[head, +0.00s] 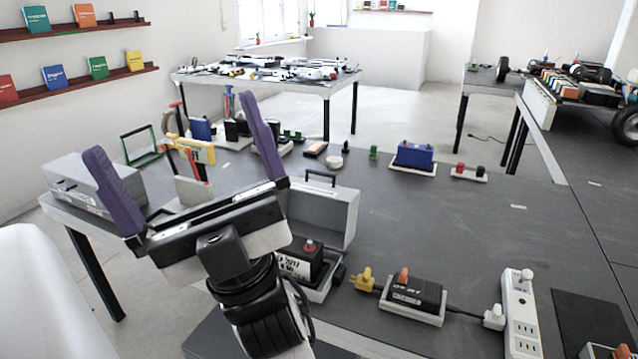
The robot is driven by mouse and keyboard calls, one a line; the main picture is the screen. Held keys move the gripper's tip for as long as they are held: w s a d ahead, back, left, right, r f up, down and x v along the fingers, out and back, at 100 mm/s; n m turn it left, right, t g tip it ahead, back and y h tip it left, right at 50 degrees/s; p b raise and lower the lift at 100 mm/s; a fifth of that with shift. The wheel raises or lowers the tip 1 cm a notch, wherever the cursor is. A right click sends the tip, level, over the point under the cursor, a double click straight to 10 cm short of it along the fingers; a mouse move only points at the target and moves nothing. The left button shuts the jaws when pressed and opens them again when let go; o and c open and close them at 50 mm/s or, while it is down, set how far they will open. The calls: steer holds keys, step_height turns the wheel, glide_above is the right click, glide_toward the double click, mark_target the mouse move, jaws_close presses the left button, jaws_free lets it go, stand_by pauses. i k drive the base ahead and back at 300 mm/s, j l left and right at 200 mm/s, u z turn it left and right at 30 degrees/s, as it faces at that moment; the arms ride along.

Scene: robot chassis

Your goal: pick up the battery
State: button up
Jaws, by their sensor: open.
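My gripper (170,128) is in the left half of the head view, with its two purple fingers spread wide and nothing between them. A blue battery-like block (413,154) sits on a white tray toward the back of the dark table, right of the gripper and well apart from it. A black block with a red knob (303,260), possibly a battery, sits in an open grey case just right of my wrist. My wrist hides part of the case. A black box with an orange part (413,292) lies on a white tray nearer the front. I cannot tell which is the task's battery.
The grey case's raised lid (325,215) stands beside the gripper. A yellow plug (362,279) and a white power strip (520,315) lie at the front. A grey toolbox (95,185) and yellow tool (195,152) are left. The table's middle right is clear.

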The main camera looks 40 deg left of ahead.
mark_target(302, 258)
steer(key=u, duration=1.25)
